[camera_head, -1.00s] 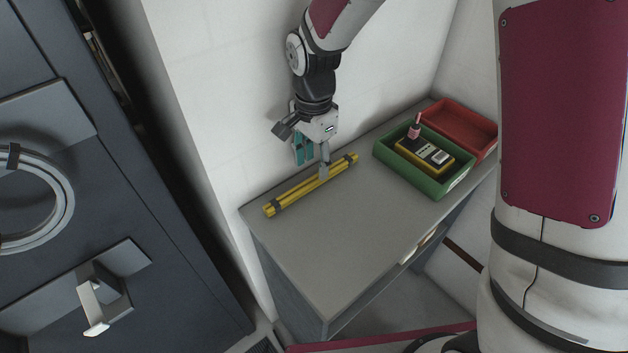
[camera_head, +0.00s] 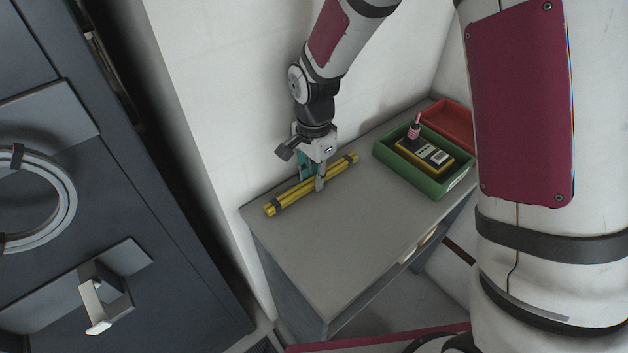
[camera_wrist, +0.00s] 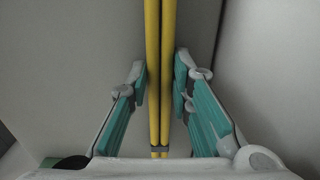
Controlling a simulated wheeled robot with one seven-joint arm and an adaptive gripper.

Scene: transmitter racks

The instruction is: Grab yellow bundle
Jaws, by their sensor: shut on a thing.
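The yellow bundle (camera_head: 285,201) is a set of long yellow rods with dark bands near its ends. It lies on the grey cabinet top along the wall side. My gripper (camera_head: 313,184) is down over the middle of the bundle, with a finger on each side. In the wrist view the rods (camera_wrist: 160,70) run up the picture between the teal-padded fingers of my gripper (camera_wrist: 160,85). The fingers are closed in on the rods. The far finger is partly hidden in the head view.
A green tray (camera_head: 437,189) on the cabinet top (camera_head: 330,245) holds a yellow and black device (camera_head: 422,153) with a pink-topped part. A red tray (camera_head: 452,122) stands behind it. The cabinet's front part is clear. A white wall rises close behind the bundle.

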